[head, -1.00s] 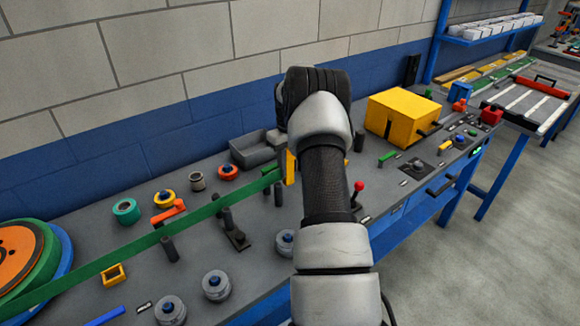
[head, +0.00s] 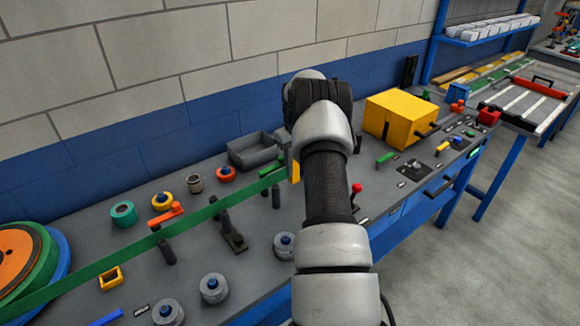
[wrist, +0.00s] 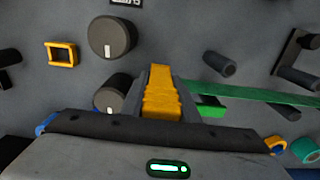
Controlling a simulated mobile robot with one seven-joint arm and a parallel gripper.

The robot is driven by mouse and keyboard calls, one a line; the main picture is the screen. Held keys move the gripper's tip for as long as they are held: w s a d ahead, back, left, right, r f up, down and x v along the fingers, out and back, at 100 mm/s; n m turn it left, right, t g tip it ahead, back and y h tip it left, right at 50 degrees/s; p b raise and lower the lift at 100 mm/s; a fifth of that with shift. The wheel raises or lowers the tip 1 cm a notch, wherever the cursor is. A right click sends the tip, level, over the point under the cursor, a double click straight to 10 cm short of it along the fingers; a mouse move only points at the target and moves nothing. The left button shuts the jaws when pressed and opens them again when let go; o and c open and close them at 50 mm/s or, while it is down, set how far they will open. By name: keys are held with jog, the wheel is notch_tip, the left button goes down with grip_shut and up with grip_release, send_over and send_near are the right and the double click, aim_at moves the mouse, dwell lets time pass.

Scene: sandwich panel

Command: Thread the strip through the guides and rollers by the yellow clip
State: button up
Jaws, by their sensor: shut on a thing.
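The yellow clip (head: 295,172) is between the jaws of my gripper (head: 289,160), which the arm partly hides in the head view. In the wrist view the clip (wrist: 161,97) is clearly gripped between the two fingers (wrist: 158,84). The green strip (head: 215,208) runs taut from the reel (head: 48,258) at the far left to the clip. It passes over the panel near dark posts (head: 167,253) and (head: 276,198). I cannot tell on which side of each post it lies. In the wrist view the strip (wrist: 260,95) leaves the clip to the right.
Grey rollers with blue hubs (head: 214,288) stand along the front edge. A yellow box (head: 396,118) stands right of my arm, with a red-topped lever (head: 355,192) nearer. A grey tray (head: 252,150) lies behind the strip. The wrist view shows dark knobs (wrist: 112,36).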

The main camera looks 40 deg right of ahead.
jog(key=shift+w+d+p, duration=0.15)
jog(key=shift+d+p, duration=0.2)
jog(key=shift+d, duration=2.6)
